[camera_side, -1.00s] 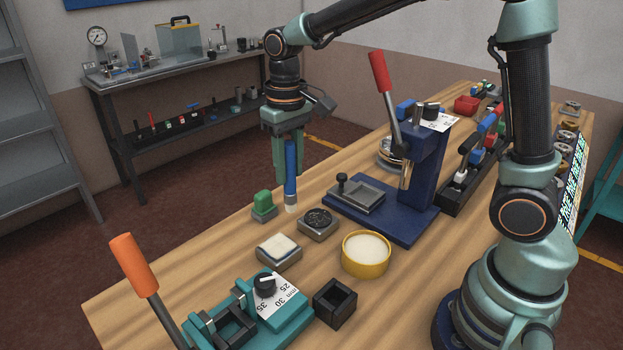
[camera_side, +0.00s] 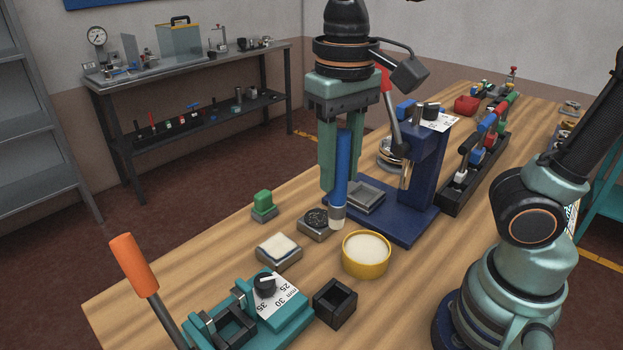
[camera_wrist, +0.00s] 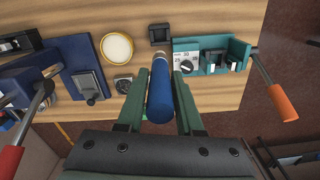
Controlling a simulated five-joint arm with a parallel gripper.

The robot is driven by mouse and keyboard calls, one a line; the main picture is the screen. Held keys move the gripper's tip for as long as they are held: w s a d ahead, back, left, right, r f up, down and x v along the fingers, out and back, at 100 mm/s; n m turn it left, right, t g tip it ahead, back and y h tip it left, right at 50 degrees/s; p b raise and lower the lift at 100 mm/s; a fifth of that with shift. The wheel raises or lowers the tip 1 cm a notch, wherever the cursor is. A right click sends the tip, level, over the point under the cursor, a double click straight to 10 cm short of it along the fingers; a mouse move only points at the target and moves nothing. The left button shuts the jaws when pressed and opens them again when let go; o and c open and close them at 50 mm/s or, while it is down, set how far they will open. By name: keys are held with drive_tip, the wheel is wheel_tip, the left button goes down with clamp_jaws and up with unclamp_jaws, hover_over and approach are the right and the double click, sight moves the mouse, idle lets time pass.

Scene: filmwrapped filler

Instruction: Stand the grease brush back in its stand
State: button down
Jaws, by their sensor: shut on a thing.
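The grease brush (camera_side: 341,165) has a blue handle and a pale tip pointing down. My gripper (camera_side: 337,185) is shut on its handle and holds it upright, with the tip above the table near the round dark pad and behind the yellow tub. In the wrist view the blue handle (camera_wrist: 160,100) sits between both fingers (camera_wrist: 161,112). A black open-topped square block (camera_side: 335,303), which looks like the stand, is at the table's front, nearer the camera than the brush. It looks empty. It also shows in the wrist view (camera_wrist: 160,34).
A yellow tub (camera_side: 367,270) of white stuff lies between brush and block. A round dark pad (camera_side: 316,220), a white pad (camera_side: 278,248) and a green-topped block (camera_side: 263,205) lie left. A blue press (camera_side: 424,170) stands behind right; a teal fixture (camera_side: 290,318) with orange-handled lever (camera_side: 133,262) is front left.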

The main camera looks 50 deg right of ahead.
drive_tip(key=shift+s, duration=0.35)
drive_tip(key=shift+s+f, duration=0.15)
drive_tip(key=shift+f, duration=0.1)
wheel_tip(320, 180, down, 19)
drive_tip(key=shift+f, duration=0.15)
drive_tip(key=shift+f, duration=0.15)
drive_tip(key=c, duration=0.6)
unclamp_jaws()
drive_tip(key=shift+o, duration=0.2)
